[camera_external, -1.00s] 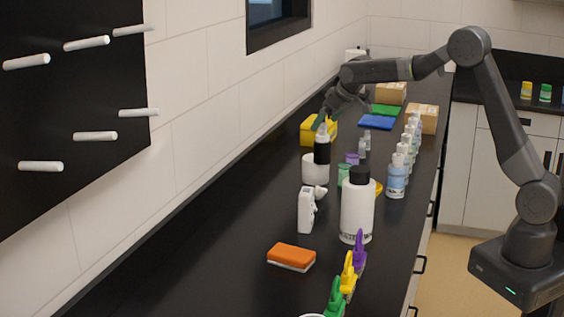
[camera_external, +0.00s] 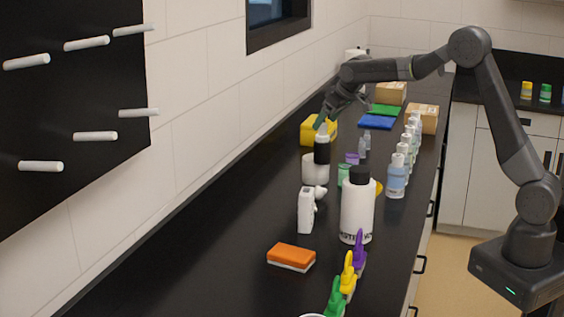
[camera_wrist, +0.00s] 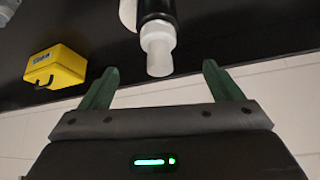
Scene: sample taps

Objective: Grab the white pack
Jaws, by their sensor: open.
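I cannot tell for sure which thing is the white pack. My gripper (camera_external: 324,118) is open, at the far end of the counter, just above a black bottle with a white cap (camera_external: 322,150). In the wrist view, the white cap (camera_wrist: 158,50) shows between and beyond the two green fingers of my gripper (camera_wrist: 160,78), with nothing held. A white rounded thing (camera_external: 312,170) stands right by the black bottle; part of it shows in the wrist view (camera_wrist: 128,14). A white upright device (camera_external: 305,211) stands nearer the camera.
A yellow box (camera_external: 309,131) lies by the gripper and shows in the wrist view (camera_wrist: 58,66). A large white bottle (camera_external: 356,212), an orange sponge (camera_external: 291,254) and several small bottles (camera_external: 397,180) stand on the counter. The wall runs along the left; the front-left counter is clear.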

